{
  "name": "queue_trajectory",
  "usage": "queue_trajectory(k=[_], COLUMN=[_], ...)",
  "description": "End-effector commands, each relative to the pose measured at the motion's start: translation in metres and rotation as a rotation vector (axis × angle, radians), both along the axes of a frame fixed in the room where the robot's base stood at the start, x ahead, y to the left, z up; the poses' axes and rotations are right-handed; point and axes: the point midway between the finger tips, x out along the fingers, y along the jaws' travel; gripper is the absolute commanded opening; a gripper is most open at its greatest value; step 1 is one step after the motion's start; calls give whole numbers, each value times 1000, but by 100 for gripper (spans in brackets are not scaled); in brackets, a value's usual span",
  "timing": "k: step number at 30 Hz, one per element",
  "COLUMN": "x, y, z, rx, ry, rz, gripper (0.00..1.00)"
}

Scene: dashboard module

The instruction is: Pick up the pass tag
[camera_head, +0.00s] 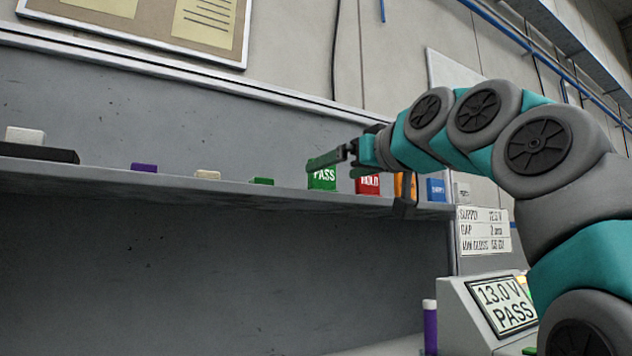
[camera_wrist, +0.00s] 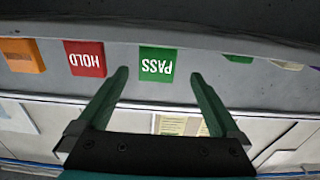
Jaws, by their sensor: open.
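The green pass tag (camera_head: 322,181) stands on the grey shelf, with white "PASS" lettering. My gripper (camera_head: 330,158) is in front of its upper part in the head view and hides some of it. In the wrist view the pass tag (camera_wrist: 157,63) appears upside down, ahead of the fingertips and between their lines. My gripper (camera_wrist: 160,78) is open there, with one green finger on each side and nothing between them. I cannot tell how far the fingertips are from the tag.
The red hold tag (camera_head: 367,185) stands just right of the pass tag, then an orange tag (camera_head: 404,186) and a blue one (camera_head: 436,190). A small green block (camera_head: 262,181) lies to the left. The shelf (camera_head: 90,178) has free gaps. A tester (camera_head: 490,310) reads "13.0 V PASS".

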Motion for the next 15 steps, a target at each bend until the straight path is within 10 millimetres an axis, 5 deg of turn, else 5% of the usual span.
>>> queue_trajectory(k=[15], x=[41], y=[22], z=[6], rx=[-1], ry=[2], rz=[0], gripper=[100])
